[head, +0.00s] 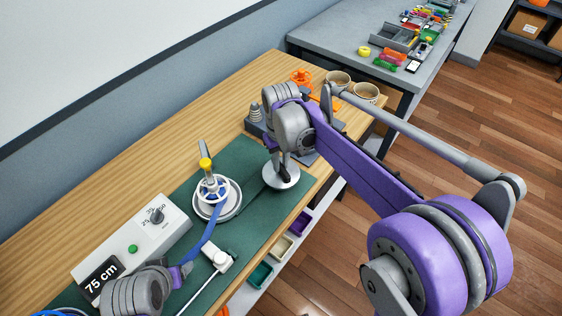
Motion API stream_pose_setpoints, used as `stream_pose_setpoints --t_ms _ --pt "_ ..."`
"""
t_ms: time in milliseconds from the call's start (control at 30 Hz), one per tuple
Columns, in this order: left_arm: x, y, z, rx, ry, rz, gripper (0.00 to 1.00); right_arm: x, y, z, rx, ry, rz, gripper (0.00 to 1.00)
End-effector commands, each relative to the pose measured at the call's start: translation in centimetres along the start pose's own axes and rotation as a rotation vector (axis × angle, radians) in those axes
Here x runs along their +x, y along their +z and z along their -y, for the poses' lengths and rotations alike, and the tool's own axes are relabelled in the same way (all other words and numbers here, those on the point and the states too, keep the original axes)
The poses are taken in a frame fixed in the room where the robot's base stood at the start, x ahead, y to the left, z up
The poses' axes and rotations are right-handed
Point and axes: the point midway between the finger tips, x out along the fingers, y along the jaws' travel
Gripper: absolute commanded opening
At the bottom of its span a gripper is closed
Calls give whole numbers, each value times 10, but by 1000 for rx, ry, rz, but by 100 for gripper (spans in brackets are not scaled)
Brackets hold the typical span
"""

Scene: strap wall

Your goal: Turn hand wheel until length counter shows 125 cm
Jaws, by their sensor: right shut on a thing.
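The length counter (101,277) is a black display on a light grey box at the lower left and reads 75 cm. The hand wheel (291,182) is a round silver disc on the green mat, right of the strap reel. My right gripper (284,172) points down over the disc, its dark fingers shut on the wheel's handle, which they mostly hide. My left gripper (183,271) is at the lower left, beside the blue strap (207,236); its fingers are not clear enough to tell open from shut.
A white reel (221,208) with a yellow-topped post stands left of the wheel. The box (135,243) carries a dial and a green button. A white block with a rod (219,257) lies on the mat. Orange parts (301,77) and two cups (366,93) stand at the back.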

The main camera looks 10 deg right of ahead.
Motion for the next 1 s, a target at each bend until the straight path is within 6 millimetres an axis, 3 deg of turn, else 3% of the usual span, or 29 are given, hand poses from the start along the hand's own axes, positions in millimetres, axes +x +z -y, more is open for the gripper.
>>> stream_pose_setpoints --t_ms 1000 --pt "4 4 0 0 0 3 67 0 0 0 838 0 0 0"
